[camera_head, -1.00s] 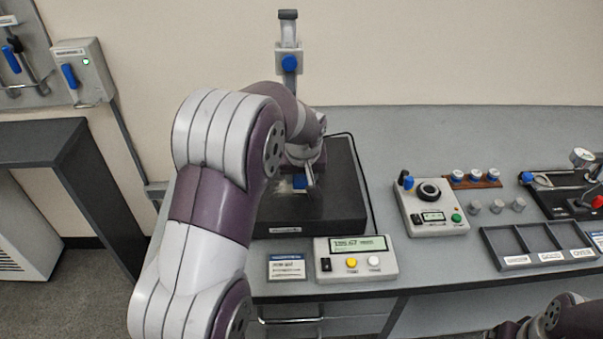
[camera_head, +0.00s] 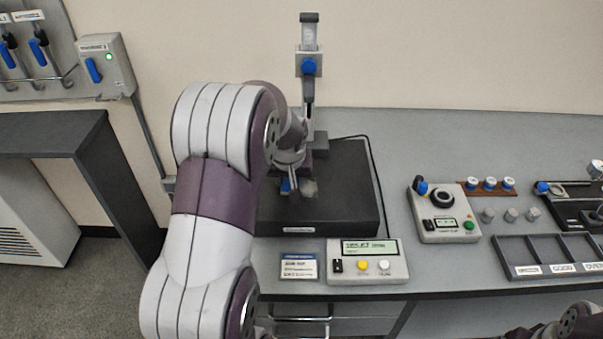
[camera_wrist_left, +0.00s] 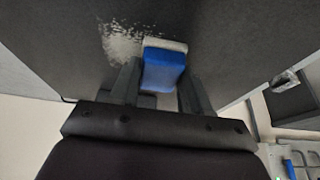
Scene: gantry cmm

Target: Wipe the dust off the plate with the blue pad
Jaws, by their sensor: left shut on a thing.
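The dark plate (camera_head: 345,205) is a thick black block on the grey bench. My left gripper (camera_head: 292,184) reaches over its left part, partly hidden by my arm. In the left wrist view my left gripper (camera_wrist_left: 160,88) is shut on the blue pad (camera_wrist_left: 162,72), which has a pale strip along its far edge. The pad is at or just over the plate's surface; exact contact cannot be told. A whitish dust patch (camera_wrist_left: 122,44) lies on the plate beside the pad, to its left in the wrist view. The dust also shows faintly in the head view (camera_head: 308,188). My right gripper is not in view.
A gauge column (camera_head: 309,70) with a blue knob stands behind the plate. A display box (camera_head: 367,262) and a label card (camera_head: 299,266) sit in front. A joystick box (camera_head: 443,212) and a sorting tray (camera_head: 503,257) are to the right. A cable runs along the plate's right side.

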